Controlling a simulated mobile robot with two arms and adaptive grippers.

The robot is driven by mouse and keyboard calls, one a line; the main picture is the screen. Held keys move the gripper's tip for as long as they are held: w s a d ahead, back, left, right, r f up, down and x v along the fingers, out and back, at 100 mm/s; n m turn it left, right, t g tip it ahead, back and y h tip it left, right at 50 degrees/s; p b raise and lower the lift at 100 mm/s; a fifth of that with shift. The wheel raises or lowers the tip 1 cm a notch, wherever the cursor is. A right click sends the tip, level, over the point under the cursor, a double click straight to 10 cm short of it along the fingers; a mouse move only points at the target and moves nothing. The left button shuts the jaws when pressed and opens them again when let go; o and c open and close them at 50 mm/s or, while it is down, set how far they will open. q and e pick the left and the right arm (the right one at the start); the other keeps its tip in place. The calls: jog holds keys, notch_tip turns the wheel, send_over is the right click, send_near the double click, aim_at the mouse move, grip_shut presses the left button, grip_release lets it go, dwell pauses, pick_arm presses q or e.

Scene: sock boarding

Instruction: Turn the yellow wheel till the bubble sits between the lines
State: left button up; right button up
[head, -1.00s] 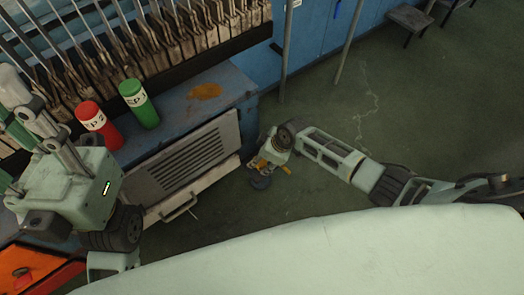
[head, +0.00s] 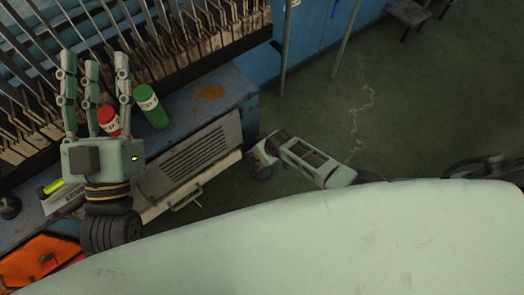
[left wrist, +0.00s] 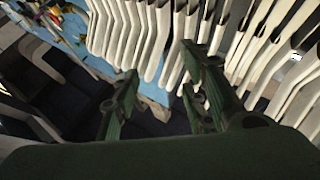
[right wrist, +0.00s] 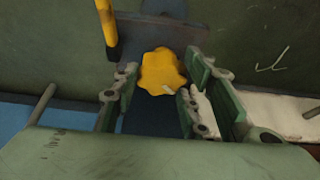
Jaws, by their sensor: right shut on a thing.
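The lobed yellow wheel (right wrist: 168,66) sits between the fingers of my right gripper (right wrist: 160,84) in the right wrist view, and the gripper is shut on it. In the head view my right gripper (head: 259,163) is low beside the blue cabinet; the wheel cannot be made out there. A yellow-green vial (head: 53,187) lies by a white card (head: 68,204) lettered "LEVEL" at the left. The bubble and lines are too small to tell. My left gripper (head: 96,66) is open and empty, fingers spread upward, in front of the sock rack.
Rows of pale sock forms (left wrist: 150,35) fill the left wrist view. An orange tray (head: 45,260) is at lower left.

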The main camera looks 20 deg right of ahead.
pick_arm(q)
jog(key=shift+w+a+f+g+y+p, duration=0.15)
jog(key=shift+w+f+g, duration=0.25)
jog(key=shift+f, duration=0.4)
jog(key=shift+w+d+f+g+y+p, duration=0.1)
jog(key=shift+w+f+g+y, duration=0.15)
jog(key=shift+f+g, duration=0.45)
jog(key=shift+w+a+f+g+y+p, duration=0.1)
jog(key=shift+w+f+g+y+p, duration=0.2)
jog(key=shift+f, duration=0.65)
pick_arm(e)
jog(key=shift+w+d+r+m, duration=0.15)
jog(key=shift+w+m, duration=0.15)
jog(key=shift+m, duration=0.3)
jog(key=o, duration=1.1)
pick_arm(q)
jog(key=shift+w, duration=0.1)
pick_arm(e)
jog(key=shift+s, duration=0.2)
jog(key=shift+s, duration=0.15)
jog(key=v, duration=1.1)
jog(key=shift+s+r, duration=0.1)
jog(key=shift+r, duration=0.25)
